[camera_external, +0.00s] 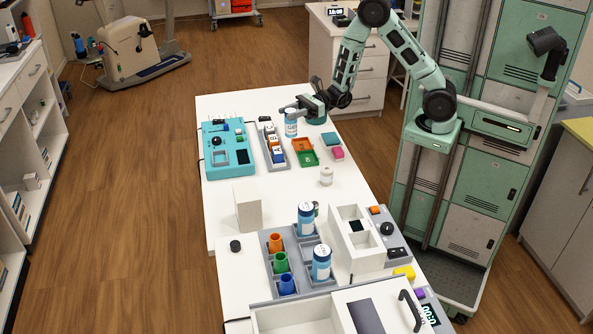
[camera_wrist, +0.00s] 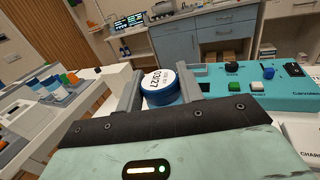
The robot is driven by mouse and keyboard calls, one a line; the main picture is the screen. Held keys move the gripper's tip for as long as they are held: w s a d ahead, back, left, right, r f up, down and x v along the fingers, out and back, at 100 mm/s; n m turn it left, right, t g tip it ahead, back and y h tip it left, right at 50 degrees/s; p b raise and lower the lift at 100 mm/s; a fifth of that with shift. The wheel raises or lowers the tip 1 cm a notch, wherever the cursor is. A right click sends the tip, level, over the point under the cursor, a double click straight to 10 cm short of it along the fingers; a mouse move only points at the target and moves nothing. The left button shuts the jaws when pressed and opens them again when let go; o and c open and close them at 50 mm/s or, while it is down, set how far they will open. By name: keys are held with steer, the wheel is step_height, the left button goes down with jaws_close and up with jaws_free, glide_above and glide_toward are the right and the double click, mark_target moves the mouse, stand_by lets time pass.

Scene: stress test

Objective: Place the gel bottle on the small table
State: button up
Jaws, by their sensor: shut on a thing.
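My gripper (camera_external: 293,111) is shut on a white bottle with a blue label (camera_external: 291,126), near the far end of the white table (camera_external: 225,185). In the wrist view, my gripper's fingers (camera_wrist: 162,88) stand on either side of its round printed top with a blue rim (camera_wrist: 162,80). It looks upright; I cannot tell whether its base touches the table. Two similar blue-and-white bottles (camera_external: 306,218) (camera_external: 321,263) stand at the grey rack on the near worktop. I cannot read the labels to tell which is gel, nor tell which surface is the small table.
A teal panel (camera_external: 215,165) and a grey tray of blocks (camera_external: 280,163) lie left of the held bottle. Green and orange trays (camera_external: 306,158), pink and teal blocks (camera_external: 337,153) and a small jar (camera_external: 326,176) are nearby. A beige box (camera_external: 248,205) stands nearer. Bare tabletop surrounds the jar.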

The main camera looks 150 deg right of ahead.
steer(key=w+a+n+t+y, duration=0.1)
steer(key=w+a+n+y, duration=0.15)
steer(key=w+a, duration=0.45)
steer(key=shift+y, duration=0.35)
steer(key=shift+a+f+b, duration=0.2)
steer(key=shift+f+b, duration=0.05)
steer(key=shift+f, duration=2.35)
steer(key=shift+a+f+b, duration=0.2)
steer(key=shift+f+b, duration=0.05)
steer(key=shift+f, duration=2.3)
steer(key=shift+f, duration=0.1)
steer(key=o, duration=1)
steer(key=shift+o, duration=0.2)
